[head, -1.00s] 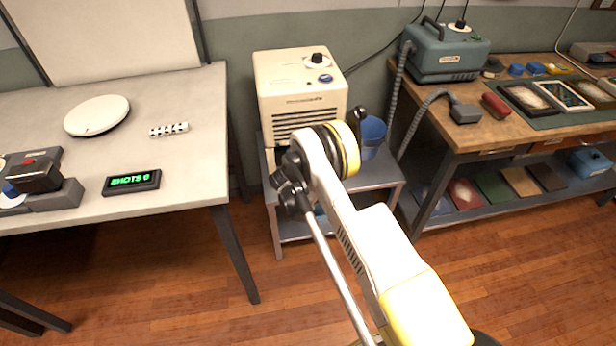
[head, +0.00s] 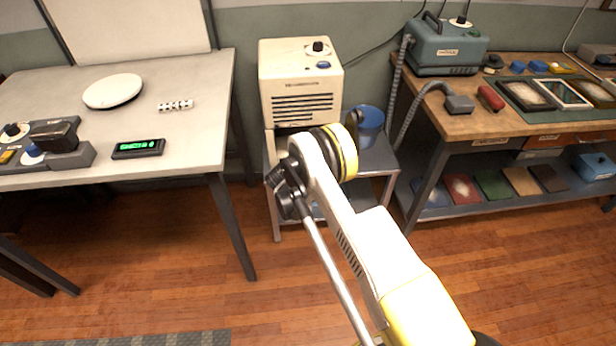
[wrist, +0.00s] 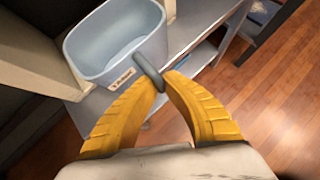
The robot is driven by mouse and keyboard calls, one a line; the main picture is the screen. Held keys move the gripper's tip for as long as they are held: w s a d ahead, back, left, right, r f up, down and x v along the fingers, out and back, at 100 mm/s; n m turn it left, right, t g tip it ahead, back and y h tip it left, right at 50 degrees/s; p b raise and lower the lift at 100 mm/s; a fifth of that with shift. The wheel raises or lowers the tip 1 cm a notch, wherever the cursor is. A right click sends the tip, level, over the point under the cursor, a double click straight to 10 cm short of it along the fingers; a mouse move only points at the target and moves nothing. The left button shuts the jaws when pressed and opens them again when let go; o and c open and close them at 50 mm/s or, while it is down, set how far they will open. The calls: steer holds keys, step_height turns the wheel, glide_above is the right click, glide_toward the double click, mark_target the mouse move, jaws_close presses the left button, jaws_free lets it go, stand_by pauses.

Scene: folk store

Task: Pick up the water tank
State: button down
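In the head view the cream machine (head: 300,85) stands on a grey metal cart (head: 383,158). My arm hides the tank and most of my gripper there.
A blue bucket (head: 369,126) stands on the cart right of the machine. A pale table (head: 195,140) is at left, and a wooden workbench (head: 480,122) with a hose and tools is at right. Wooden floor (head: 180,290) is open in front.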

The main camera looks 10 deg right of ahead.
steer(key=shift+s, duration=0.2)
steer(key=c, duration=1.5)
jaws_free()
steer(key=shift+c, duration=0.2)
steer(key=shift+a, duration=0.1)
steer(key=v, duration=0.8)
